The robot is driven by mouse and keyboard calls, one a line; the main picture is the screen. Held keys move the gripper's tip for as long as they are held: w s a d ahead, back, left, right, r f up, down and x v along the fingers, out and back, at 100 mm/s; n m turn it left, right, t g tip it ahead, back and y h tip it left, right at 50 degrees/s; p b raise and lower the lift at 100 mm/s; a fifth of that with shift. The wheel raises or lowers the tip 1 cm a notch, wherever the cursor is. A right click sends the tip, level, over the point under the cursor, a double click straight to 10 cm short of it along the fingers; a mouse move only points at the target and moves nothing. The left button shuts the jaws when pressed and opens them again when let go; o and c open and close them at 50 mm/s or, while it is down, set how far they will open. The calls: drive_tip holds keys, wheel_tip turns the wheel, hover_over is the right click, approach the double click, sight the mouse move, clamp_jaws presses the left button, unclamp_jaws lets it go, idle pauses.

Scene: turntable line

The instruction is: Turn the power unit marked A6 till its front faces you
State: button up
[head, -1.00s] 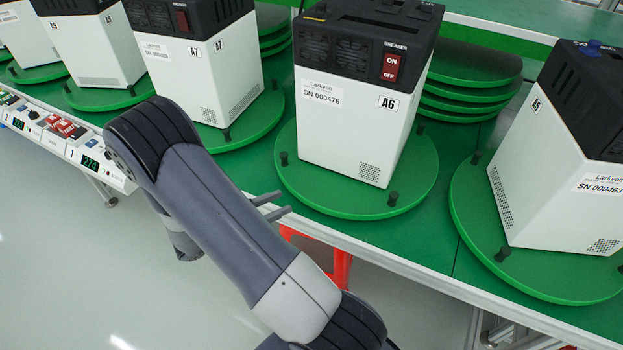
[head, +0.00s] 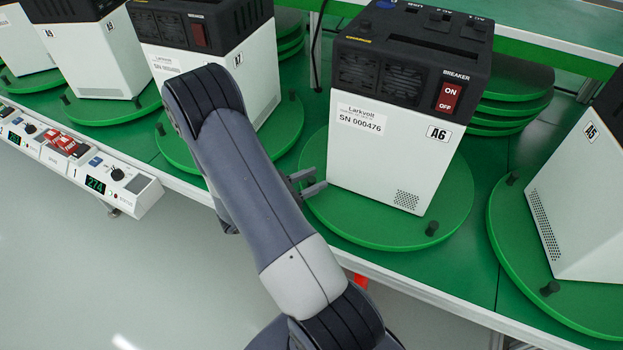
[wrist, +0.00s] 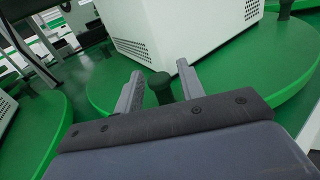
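The power unit A6 (head: 385,160) is a white box with a black top on a round green turntable (head: 455,205). Its face with the red breaker switch, serial label and A6 tag is toward the head camera, slightly oblique. A dark peg (head: 432,228) stands at the turntable's front right. My gripper (head: 318,183) is low at the turntable's left edge, beside the unit. In the wrist view my gripper (wrist: 158,75) is open, its two fingers on either side of a dark peg (wrist: 160,88), with gaps visible. The white unit (wrist: 160,30) stands just beyond the peg.
Unit A7 (head: 262,75) on its turntable stands to the left, behind my arm. Unit A5 (head: 585,190) stands to the right. A control panel (head: 110,180) showing 274 runs along the front at left. Stacked green discs (head: 510,105) lie behind A6.

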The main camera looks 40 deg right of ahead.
clamp_jaws()
idle(0.4)
